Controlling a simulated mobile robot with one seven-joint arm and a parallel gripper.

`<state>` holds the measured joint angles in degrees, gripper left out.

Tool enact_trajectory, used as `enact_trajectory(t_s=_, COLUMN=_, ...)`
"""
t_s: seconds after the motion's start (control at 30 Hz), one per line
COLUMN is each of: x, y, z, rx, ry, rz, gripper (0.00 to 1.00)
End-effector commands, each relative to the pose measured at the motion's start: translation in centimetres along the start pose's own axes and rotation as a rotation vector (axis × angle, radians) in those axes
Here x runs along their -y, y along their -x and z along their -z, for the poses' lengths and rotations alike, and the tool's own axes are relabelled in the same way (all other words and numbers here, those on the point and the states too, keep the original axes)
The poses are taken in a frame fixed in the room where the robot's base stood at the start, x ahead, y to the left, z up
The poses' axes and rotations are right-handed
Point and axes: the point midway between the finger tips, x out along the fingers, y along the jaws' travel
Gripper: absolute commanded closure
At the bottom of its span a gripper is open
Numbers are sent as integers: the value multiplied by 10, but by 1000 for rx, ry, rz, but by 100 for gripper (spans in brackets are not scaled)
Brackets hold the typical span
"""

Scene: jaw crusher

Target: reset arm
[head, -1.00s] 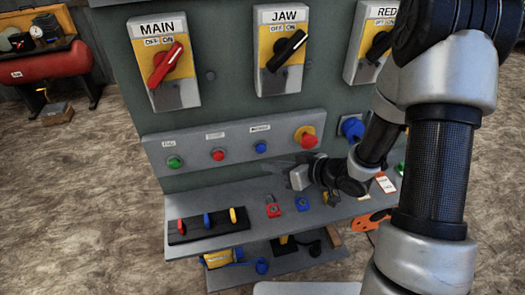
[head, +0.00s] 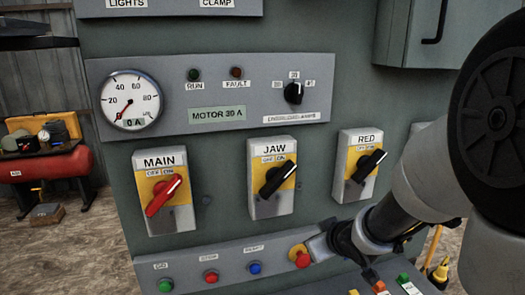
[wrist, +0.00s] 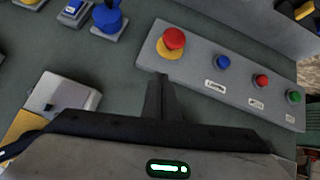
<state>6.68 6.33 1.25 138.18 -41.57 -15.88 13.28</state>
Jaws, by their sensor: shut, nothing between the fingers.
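My gripper (wrist: 162,82) shows in the wrist view with its fingers together and nothing between them. It points at the green panel beside the button strip (wrist: 220,105), close to the red mushroom button on a yellow base (wrist: 172,40). I cannot tell whether it touches the panel. In the head view my gripper (head: 308,246) is near the right end of the button strip, beside that red button (head: 299,256), and its fingertips are hard to make out. My arm comes in from the right.
The MAIN switch (head: 163,194), JAW switch (head: 273,180) and RED switch (head: 360,165) stand above the strip. Green, red and blue buttons lie left of the red mushroom button. A gauge (head: 131,99) reads near 0. A red tank (head: 45,172) stands far left.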

Motion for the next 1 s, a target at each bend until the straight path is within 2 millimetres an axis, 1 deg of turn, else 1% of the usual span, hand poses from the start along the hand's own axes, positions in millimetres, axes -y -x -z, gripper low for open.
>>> enact_trajectory(t_s=0.03, x=-18, y=35, z=16, rx=24, ry=-24, rz=-70, gripper=100)
enact_trajectory(t_s=0.07, x=-26, y=52, z=18, rx=47, ry=-45, rz=-105, gripper=100)
enact_trajectory(t_s=0.1, x=-33, y=75, z=20, rx=78, ry=-76, rz=-144, gripper=100)
enact_trajectory(t_s=0.17, x=-38, y=110, z=20, rx=124, ry=-128, rz=-185, gripper=100)
enact_trajectory(t_s=0.2, x=-39, y=134, z=18, rx=155, ry=-167, rz=-202, gripper=100)
enact_trajectory(t_s=0.27, x=-33, y=168, z=14, rx=197, ry=-225, rz=-210, gripper=100)
enact_trajectory(t_s=0.3, x=-27, y=190, z=11, rx=224, ry=-262, rz=-204, gripper=100)
enact_trajectory(t_s=0.37, x=-14, y=218, z=4, rx=262, ry=-312, rz=-183, gripper=100)
enact_trajectory(t_s=0.4, x=-4, y=234, z=1, rx=282, ry=-338, rz=-163, gripper=100)
enact_trajectory(t_s=0.5, x=20, y=266, z=-8, rx=323, ry=-387, rz=-108, gripper=100)
enact_trajectory(t_s=0.6, x=36, y=284, z=-14, rx=350, ry=-413, rz=-64, gripper=100)
enact_trajectory(t_s=0.7, x=45, y=292, z=-18, rx=364, ry=-422, rz=-42, gripper=100)
enact_trajectory(t_s=1.0, x=45, y=292, z=-18, rx=364, ry=-422, rz=-42, gripper=100)
